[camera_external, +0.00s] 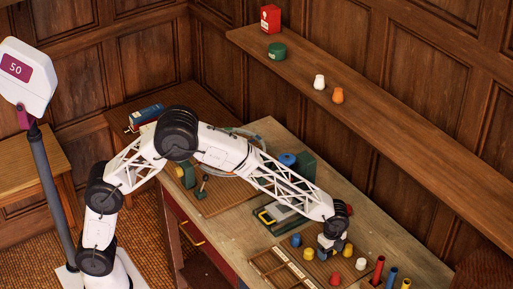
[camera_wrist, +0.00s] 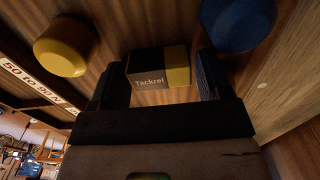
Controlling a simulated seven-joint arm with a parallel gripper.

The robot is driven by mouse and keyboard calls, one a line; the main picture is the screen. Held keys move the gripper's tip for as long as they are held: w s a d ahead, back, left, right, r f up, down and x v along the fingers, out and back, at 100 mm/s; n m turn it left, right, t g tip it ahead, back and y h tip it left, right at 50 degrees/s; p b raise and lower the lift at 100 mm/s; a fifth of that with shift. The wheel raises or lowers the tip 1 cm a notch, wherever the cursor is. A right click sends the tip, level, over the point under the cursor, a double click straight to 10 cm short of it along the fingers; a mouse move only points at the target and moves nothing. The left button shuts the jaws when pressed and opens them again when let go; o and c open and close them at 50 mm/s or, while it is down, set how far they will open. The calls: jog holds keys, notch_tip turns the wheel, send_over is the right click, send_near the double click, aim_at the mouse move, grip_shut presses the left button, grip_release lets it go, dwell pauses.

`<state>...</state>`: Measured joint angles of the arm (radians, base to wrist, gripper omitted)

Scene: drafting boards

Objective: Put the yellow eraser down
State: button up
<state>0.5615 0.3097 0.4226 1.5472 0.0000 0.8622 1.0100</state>
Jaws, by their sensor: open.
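The eraser (camera_wrist: 177,66) shows in the wrist view as a small block with a yellow end and a black sleeve lettered in white. My gripper (camera_wrist: 161,78) is open, with one dark finger on each side of the eraser. A narrow gap shows between the eraser and the right finger. The eraser appears to lie on the brown wooden surface, though its underside is hidden. In the external view my gripper (camera_external: 331,246) is low over the front part of the bench, and I cannot make out the eraser there.
A yellow round piece (camera_wrist: 66,46) and a blue one (camera_wrist: 238,22) flank the eraser in the wrist view. Red and white pieces, including a white one (camera_external: 361,264), and upright coloured tubes (camera_external: 378,270) stand near my gripper. A labelled divided tray (camera_external: 282,267) lies left.

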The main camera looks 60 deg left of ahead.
jog(key=c, duration=0.8)
jog(key=shift+r, duration=0.1)
jog(key=shift+r, duration=0.8)
notch_tip(320, 180, up, 2)
jog(key=s+a, duration=0.2)
jog(key=s, duration=0.2)
jog(key=s+a, duration=0.3)
jog(key=s, duration=0.2)
jog(key=s+a+r, duration=0.1)
jog(key=s+a, duration=0.2)
jog(key=s, duration=0.1)
jog(key=shift+s+a+r, duration=0.1)
jog(key=shift+s+a, duration=0.1)
jog(key=shift+s, duration=0.1)
